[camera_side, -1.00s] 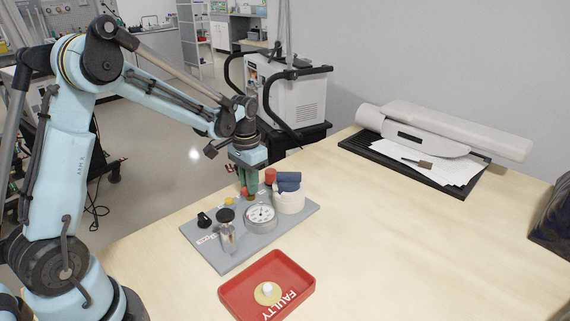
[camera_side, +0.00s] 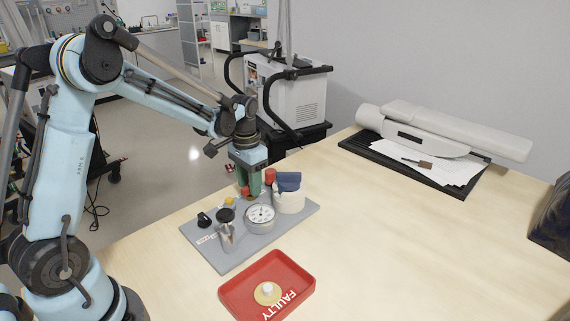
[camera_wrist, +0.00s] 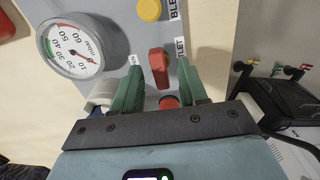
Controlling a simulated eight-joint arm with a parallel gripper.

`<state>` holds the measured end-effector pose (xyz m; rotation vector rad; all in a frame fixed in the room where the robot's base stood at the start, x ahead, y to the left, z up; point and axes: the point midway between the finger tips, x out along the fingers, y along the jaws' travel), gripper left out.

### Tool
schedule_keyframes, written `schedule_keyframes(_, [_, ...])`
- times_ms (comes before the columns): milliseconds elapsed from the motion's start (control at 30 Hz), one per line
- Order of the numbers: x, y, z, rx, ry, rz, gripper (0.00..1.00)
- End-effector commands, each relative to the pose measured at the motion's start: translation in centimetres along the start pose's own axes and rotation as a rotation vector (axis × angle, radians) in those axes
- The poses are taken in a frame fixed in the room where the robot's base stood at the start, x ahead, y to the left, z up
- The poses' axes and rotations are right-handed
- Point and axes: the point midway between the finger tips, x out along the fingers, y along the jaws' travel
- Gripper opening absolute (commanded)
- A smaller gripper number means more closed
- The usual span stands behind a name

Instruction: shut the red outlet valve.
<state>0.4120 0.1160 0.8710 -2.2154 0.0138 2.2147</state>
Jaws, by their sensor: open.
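A red lever handle (camera_wrist: 159,68) sits on the grey panel beside a white label partly readable as "LET". In the wrist view it stands upright in the picture, between the green fingertips of my gripper (camera_wrist: 159,80), with a gap visible on either side. The gripper is open and points down at the panel. In the side view the gripper (camera_side: 249,192) is low at the panel's far edge, and a bit of red handle (camera_side: 245,191) shows by the fingers; the rest is hidden. A round red part (camera_wrist: 168,101) lies farther back between the fingers.
A red "FAULTY" tray (camera_side: 231,290) stands in front.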

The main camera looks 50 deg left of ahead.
Motion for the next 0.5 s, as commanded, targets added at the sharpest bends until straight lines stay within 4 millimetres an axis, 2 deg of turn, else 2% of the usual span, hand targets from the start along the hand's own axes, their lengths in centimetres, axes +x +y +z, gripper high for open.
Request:
schedule_keyframes(167, [-1.6,0.0,0.0,0.0,0.0,0.0,0.43])
schedule_keyframes(500, [-7.9,0.0,0.0,0.0,0.0,0.0,0.43])
